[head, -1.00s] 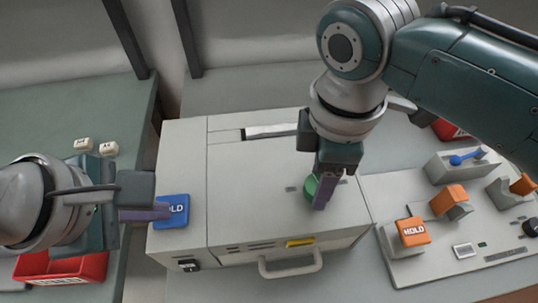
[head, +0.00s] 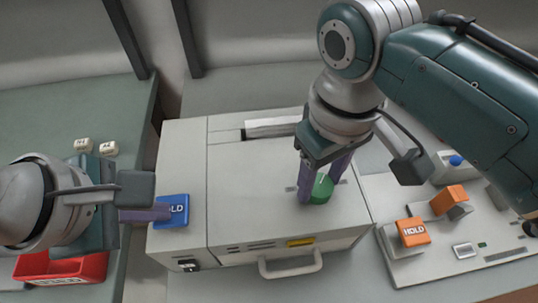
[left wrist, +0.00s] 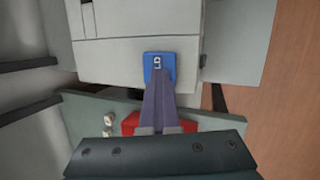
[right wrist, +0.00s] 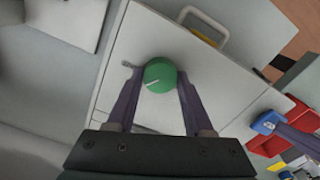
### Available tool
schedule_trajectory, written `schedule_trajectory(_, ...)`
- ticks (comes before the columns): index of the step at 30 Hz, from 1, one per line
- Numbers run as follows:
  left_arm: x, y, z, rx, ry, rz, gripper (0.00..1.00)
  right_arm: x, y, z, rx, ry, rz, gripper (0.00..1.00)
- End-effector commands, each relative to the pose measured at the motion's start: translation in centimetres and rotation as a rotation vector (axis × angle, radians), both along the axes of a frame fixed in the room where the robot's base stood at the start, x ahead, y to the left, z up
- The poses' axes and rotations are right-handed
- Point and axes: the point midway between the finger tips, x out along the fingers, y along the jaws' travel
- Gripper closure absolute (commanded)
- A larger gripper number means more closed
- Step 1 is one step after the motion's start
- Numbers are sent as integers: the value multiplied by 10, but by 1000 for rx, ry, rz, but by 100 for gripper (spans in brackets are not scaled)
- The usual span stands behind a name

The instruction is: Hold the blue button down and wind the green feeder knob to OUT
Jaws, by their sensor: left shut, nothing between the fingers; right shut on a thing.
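The green feeder knob (head: 322,189) sits on top of the pale grey machine (head: 235,190). My right gripper (head: 317,191) is shut on the knob, one purple finger on each side. In the right wrist view the knob (right wrist: 160,75) shows a short white pointer line between the fingers; I cannot read the OUT mark. The blue button (head: 178,208), marked HOLD, is at the machine's left side. My left gripper (head: 165,214) is shut and empty, its tips on the button's edge. The left wrist view shows the tips overlapping the button (left wrist: 158,58); how far it is pressed I cannot tell.
A panel at the right holds an orange HOLD button (head: 413,232) and another orange control (head: 450,199). A red bin (head: 62,268) and two small pale blocks (head: 83,145) are at the left. A handle (head: 290,266) juts from the machine's front.

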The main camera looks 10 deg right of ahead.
Motion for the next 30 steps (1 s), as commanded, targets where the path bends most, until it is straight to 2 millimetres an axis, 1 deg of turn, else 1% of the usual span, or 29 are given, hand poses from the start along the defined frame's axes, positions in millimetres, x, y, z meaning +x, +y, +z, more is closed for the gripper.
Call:
schedule_trajectory(6,-1,0,-1,2,4,0,100,1,1,1,3,-2,-205,100)
schedule_trajectory(15,-1,0,-1,2,4,0,100,1,2,1,5,-1,-451,100)
schedule_trajectory(22,-1,0,-1,2,4,0,100,1,1,1,4,-3,-578,100)
schedule_trajectory(30,-1,0,-1,2,4,0,100,1,1,1,3,-2,-645,100)
